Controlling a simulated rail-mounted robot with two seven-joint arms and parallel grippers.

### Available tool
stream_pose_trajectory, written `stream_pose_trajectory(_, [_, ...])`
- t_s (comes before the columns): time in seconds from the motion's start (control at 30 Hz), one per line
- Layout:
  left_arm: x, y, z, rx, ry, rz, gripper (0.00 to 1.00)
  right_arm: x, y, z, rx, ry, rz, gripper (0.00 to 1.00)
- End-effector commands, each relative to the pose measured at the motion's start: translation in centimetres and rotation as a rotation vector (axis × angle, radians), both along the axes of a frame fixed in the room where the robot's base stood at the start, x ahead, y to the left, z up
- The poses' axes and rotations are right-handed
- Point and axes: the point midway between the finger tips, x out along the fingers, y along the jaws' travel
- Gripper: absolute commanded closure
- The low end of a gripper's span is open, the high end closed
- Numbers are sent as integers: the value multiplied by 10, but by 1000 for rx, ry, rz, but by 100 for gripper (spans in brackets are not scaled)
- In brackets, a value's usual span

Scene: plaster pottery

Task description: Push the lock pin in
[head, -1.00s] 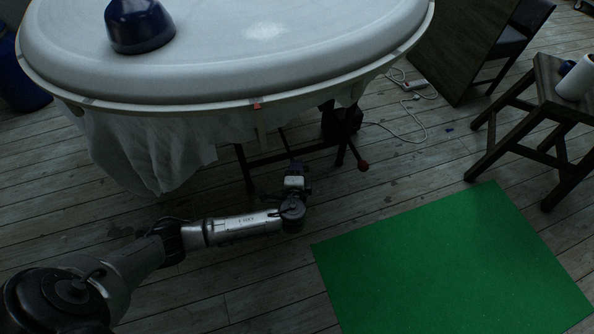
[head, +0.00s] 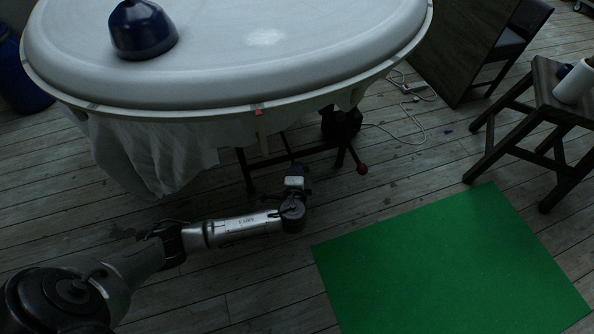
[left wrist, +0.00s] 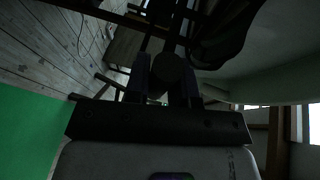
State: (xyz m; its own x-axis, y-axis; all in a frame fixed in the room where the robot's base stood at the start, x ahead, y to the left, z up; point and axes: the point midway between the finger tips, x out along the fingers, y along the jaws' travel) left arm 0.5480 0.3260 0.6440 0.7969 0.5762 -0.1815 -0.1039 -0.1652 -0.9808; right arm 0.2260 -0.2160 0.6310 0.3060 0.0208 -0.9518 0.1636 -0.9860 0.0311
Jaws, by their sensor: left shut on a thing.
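My left gripper (head: 294,168) is low beside the dark metal stand (head: 249,172), under the front rim of the big white round table-like form (head: 210,98). In the left wrist view its two dark fingers (left wrist: 166,82) are closed around a dark round knob (left wrist: 170,68). The knob looks like the head of the lock pin, but it is too dark to be sure. How deep the pin sits is hidden. My right gripper is not in view.
White cloth (head: 150,150) hangs at the left. A green mat (head: 450,260) lies on the plank floor. A wooden stool (head: 540,100) stands at the right. A dark blue object (head: 143,30) sits on top.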

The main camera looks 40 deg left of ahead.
Motion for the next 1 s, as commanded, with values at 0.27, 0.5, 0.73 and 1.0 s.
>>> stream_pose_trajectory(0.27, [1,-1,28,-3,-5,-1,100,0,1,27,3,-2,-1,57])
stream_pose_trajectory(0.5, [2,-1,30,-1,-11,-1,75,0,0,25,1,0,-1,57])
stream_pose_trajectory(0.73, [1,0,29,-1,-8,-1,53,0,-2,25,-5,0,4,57])
stream_pose_trajectory(1.0, [0,-1,27,-1,-4,-1,53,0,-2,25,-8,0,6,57])
